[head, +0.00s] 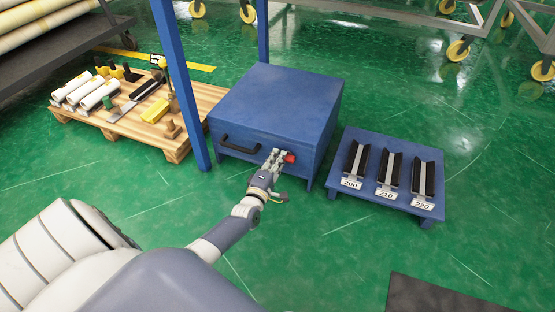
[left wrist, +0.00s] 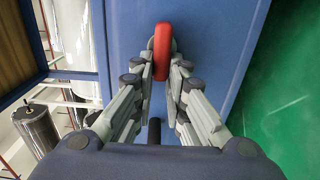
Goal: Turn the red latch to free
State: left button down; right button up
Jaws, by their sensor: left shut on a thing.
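The red latch (head: 290,157) is on the front face of the blue box (head: 280,98), near its right side. In the left wrist view the latch (left wrist: 162,52) is an elongated red piece lying lengthwise between my fingertips. My left gripper (head: 275,158) reaches the box front and is shut on the latch; its fingers (left wrist: 161,78) are on both sides of it. The lower end of the latch sits between the fingers. My right gripper is in neither view.
A black handle (head: 238,147) is on the box front, left of the latch. A low blue stand (head: 348,203) with three black cradles labelled 200, 210 and 220 stands to the right. A wooden pallet (head: 205,95) with wrapped rolls and tools is at the left. Blue posts (head: 177,75) rise beside the box.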

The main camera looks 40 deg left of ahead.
pick_arm(q)
jog(key=c, duration=1.6)
grip_release()
jog(key=shift+f, duration=0.1)
jog(key=v, duration=1.2)
